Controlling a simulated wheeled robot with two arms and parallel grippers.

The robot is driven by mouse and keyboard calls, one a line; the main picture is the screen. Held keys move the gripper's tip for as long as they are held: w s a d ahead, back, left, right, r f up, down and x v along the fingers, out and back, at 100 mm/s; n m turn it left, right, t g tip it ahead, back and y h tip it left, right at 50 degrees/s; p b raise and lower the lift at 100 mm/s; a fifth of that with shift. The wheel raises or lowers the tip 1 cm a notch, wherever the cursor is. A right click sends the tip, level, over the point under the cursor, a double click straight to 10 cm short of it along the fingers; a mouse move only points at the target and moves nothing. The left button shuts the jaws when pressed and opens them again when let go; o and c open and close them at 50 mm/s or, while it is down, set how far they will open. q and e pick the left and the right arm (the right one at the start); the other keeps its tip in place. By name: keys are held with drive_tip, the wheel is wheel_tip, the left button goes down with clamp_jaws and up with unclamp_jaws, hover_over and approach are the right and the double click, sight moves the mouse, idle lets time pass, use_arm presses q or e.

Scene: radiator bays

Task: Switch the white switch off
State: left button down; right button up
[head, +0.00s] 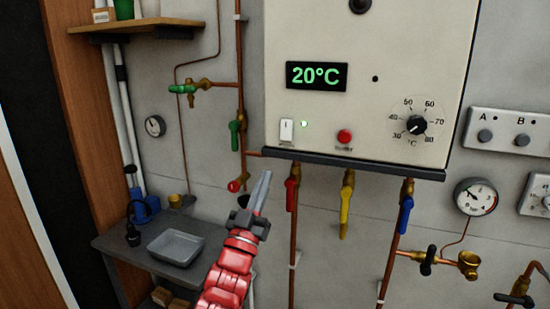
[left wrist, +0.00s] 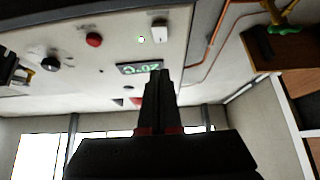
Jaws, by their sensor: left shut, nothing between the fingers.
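The white switch (head: 286,130) is a small upright rocker at the lower left of the cream boiler panel (head: 360,40). A green lamp (head: 304,124) glows just right of it. In the left wrist view the white switch (left wrist: 160,31) is near the top, with the lit lamp (left wrist: 141,39) beside it. My left gripper (head: 264,178) is shut and empty. It is below and left of the switch, apart from it. Its shut fingers (left wrist: 158,85) point up in the left wrist view. My right gripper is not in view.
The panel has a display (head: 316,75) reading 20°C, a red button (head: 344,136) and a dial (head: 416,124). Red, yellow and blue valve handles (head: 345,205) hang below the panel's dark ledge (head: 350,164). A grey tray (head: 176,246) sits on a bench at lower left.

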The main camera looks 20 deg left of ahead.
sight(286, 132)
use_arm(q)
drive_tip(key=shift+w+f+p+x, duration=0.3)
drive_tip(key=shift+p+x, duration=0.8)
drive_tip(key=shift+x, duration=0.95)
drive_tip(key=shift+w+f+p+x, duration=0.35)
drive_tip(key=shift+p+x, duration=0.75)
drive_tip(key=shift+x, duration=1)
drive_tip(key=shift+w+f+p+x, duration=0.15)
drive_tip(key=shift+f+p+x, duration=0.3)
drive_tip(key=shift+p+x, duration=1.15)
drive_tip(key=shift+w+r+b, duration=0.25)
drive_tip(key=shift+w+b, duration=0.1)
drive_tip(key=shift+b, duration=0.15)
